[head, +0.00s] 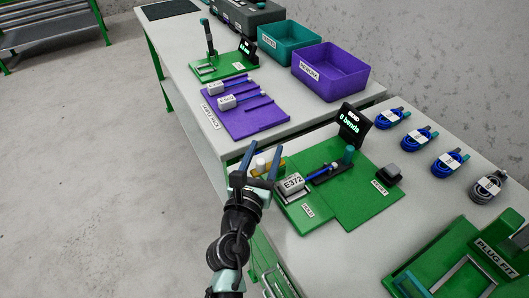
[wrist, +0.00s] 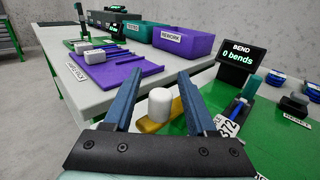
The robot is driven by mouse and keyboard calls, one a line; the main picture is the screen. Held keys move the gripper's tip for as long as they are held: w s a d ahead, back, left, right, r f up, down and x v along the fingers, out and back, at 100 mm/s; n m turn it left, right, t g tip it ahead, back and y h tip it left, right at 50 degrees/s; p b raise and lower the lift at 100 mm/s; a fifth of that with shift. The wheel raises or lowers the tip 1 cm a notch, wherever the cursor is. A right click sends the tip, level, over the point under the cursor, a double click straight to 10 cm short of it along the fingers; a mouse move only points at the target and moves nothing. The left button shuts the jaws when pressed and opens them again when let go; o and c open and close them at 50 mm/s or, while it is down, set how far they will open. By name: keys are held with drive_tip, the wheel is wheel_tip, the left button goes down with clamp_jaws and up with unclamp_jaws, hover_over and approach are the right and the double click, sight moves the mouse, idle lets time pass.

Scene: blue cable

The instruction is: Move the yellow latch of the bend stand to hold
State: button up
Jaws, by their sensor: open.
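The green bend stand (head: 352,205) stands on the near bench, with a display reading "BEND 0 bends" (head: 351,124). A label near its front edge (head: 308,211) seems to read HOLD. Its yellow latch (wrist: 150,127) has a white upright knob (wrist: 160,104); in the head view the knob (head: 261,164) shows between my fingers. My gripper (wrist: 157,75) is open, its two blue fingers on either side of the knob in the picture, with nothing clamped. Contact cannot be told. Part of the latch is hidden.
Several coiled cables (head: 420,138) lie along the back. A purple rack (head: 245,122) and purple bin (head: 330,73) are farther left. A green PLUG FIT fixture (head: 487,236) is at lower right.

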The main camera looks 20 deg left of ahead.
clamp_jaws()
idle(0.3)
idle(1.2)
